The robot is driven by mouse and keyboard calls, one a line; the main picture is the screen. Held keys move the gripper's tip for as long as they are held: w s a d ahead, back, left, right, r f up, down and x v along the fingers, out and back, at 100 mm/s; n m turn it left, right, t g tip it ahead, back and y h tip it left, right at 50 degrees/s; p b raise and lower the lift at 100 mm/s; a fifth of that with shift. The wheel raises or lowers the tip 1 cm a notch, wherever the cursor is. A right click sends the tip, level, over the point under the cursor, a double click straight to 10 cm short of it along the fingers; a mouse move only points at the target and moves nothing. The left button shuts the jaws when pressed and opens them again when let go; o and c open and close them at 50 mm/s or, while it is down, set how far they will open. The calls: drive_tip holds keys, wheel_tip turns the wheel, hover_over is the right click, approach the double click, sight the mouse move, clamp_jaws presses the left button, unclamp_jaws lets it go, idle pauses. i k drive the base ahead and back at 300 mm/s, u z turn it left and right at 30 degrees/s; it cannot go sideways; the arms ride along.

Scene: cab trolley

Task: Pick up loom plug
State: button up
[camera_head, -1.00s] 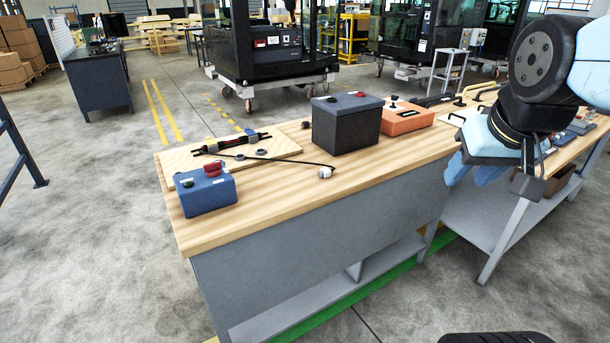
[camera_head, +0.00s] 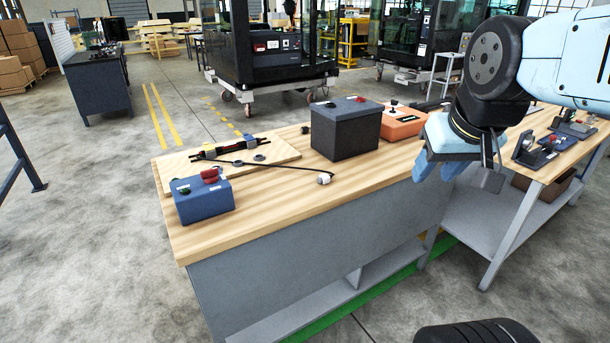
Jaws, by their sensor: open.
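The loom plug (camera_head: 324,178) is a small pale plug with a dark part, at the right end of a thin black cable (camera_head: 285,165). It lies on the wooden bench top (camera_head: 290,200), in front of the black battery-like box (camera_head: 345,137). The cable runs left to a dark loom (camera_head: 232,147) on a light board (camera_head: 173,163). My gripper (camera_head: 430,172), with light blue fingers, hangs in the air to the right of the plug, near the bench's front right. It is open and apart from the plug, with nothing seen between the fingers.
A blue box with red and green tops (camera_head: 202,200) stands at the bench's left end. An orange case (camera_head: 398,125) is behind my gripper. A second bench (camera_head: 550,165) with small parts stands right. The bench top around the plug is clear.

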sight(323, 178)
drive_tip(key=u, duration=0.2)
drive_tip(key=i, duration=0.9)
drive_tip(key=z, duration=0.4)
